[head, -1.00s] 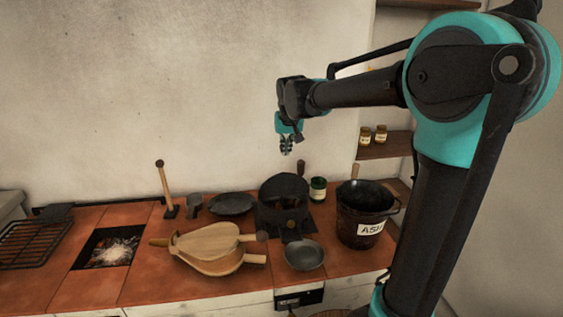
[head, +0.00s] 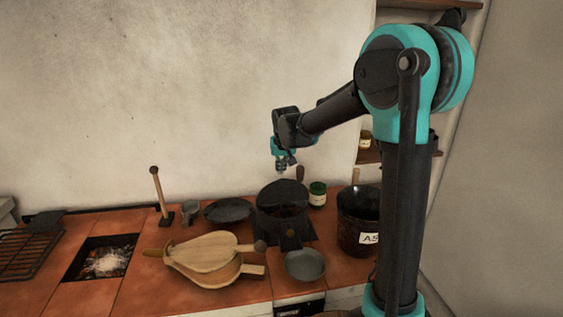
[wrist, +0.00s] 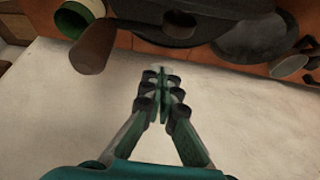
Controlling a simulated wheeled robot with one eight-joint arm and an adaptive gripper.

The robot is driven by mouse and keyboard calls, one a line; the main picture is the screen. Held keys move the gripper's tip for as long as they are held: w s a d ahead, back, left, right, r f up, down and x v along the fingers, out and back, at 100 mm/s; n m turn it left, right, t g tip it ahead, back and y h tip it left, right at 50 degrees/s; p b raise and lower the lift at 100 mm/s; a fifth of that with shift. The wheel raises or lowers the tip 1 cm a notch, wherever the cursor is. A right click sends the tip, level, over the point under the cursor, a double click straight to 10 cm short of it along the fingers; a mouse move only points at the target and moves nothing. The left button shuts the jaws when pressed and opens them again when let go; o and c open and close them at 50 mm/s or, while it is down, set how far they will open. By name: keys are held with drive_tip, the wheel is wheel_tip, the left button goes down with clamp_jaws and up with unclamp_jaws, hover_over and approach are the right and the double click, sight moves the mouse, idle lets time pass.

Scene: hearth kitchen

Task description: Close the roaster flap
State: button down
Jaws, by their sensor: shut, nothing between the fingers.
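The black round roaster (head: 283,226) stands on the tiled counter. Its dark curved flap (head: 283,193) appears raised, with a dark opening (head: 284,211) below it. A brown wooden handle (head: 300,173) rises at the roaster's back right. My gripper (head: 281,170) hangs above and behind the roaster, close to the flap but apparently apart from it. In the wrist view my gripper (wrist: 160,80) has its fingers together and empty, over pale wall. There the roaster's dark body (wrist: 190,12) fills the top, and the handle (wrist: 92,42) hangs upper left.
A green jar (head: 318,194) and an ash bucket (head: 357,215) stand right of the roaster. A dark plate (head: 228,211) and wooden bellows (head: 207,252) lie left. A small pan (head: 305,265) is in front. The wall is close behind.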

sight(282, 188)
drive_tip(key=shift+s+d+f, duration=0.1)
drive_tip(key=shift+s+d, duration=0.05)
drive_tip(key=shift+s, duration=0.9)
drive_tip(key=shift+s+d, duration=0.15)
drive_tip(key=shift+s, duration=0.85)
